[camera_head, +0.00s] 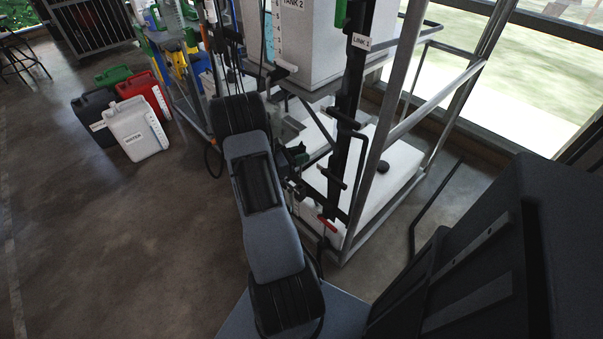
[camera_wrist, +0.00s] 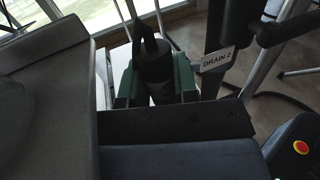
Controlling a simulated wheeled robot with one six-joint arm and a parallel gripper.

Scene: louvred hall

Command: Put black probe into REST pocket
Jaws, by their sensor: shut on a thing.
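The black probe (camera_wrist: 153,66) shows in the wrist view as a dark cylinder with a narrower dark top. My gripper (camera_wrist: 157,83) has green fingers, one on each side of the probe, and is shut on it. The probe's lower end is hidden behind the gripper body. In the head view my gripper (camera_head: 297,155) is a small dark green shape just right of my arm, beside the metal frame; the probe cannot be made out there. I cannot pick out a REST pocket or its label in either view.
A metal frame (camera_head: 402,128) with white tanks (camera_head: 390,165) stands close to my arm. Canisters, including a white one (camera_head: 137,130), stand left. Floor at lower left is clear.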

